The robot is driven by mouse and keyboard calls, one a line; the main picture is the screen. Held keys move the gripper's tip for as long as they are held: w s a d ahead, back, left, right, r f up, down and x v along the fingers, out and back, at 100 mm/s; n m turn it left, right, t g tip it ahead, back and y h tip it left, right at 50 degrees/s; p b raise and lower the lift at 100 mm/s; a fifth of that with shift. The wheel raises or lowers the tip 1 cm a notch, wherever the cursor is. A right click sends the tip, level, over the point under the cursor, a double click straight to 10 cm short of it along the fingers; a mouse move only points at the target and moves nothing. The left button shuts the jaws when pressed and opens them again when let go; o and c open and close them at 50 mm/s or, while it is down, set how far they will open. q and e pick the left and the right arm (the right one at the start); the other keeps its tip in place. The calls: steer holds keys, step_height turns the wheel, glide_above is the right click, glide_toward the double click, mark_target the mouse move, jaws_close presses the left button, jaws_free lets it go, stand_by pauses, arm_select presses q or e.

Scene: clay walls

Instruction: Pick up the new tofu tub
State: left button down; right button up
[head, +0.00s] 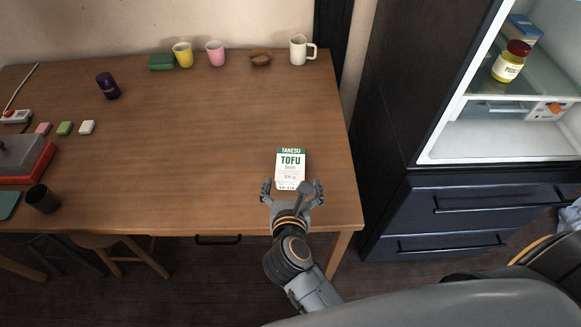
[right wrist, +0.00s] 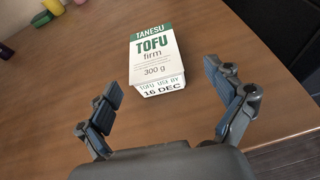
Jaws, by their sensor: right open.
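The tofu tub (head: 291,167) is a white pack with a green band reading TANESU, TOFU, firm, 300 g. It lies on the wooden table (head: 200,150) near the right front edge. In the right wrist view the tub (right wrist: 155,58) also shows a date, 16 DEC, on its near face. My right gripper (head: 291,190) is open at the near end of the tub. In the right wrist view the open fingers of the gripper (right wrist: 165,100) stand apart, with the tub just beyond and between them, not clasped. My left gripper is not in view.
A red-based appliance (head: 30,160) and a dark cup (head: 43,198) are at the left. An open fridge (head: 480,130) stands right. The table around the tub is clear.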

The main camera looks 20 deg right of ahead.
mark_target(290, 170)
steer(key=x, duration=0.7)
steer(key=shift+w+a+f, duration=0.15)
steer(key=shift+a+f, duration=0.15)
steer(key=shift+c, duration=0.5)
steer(key=shift+r, duration=0.1)
steer(key=c, duration=1.4)
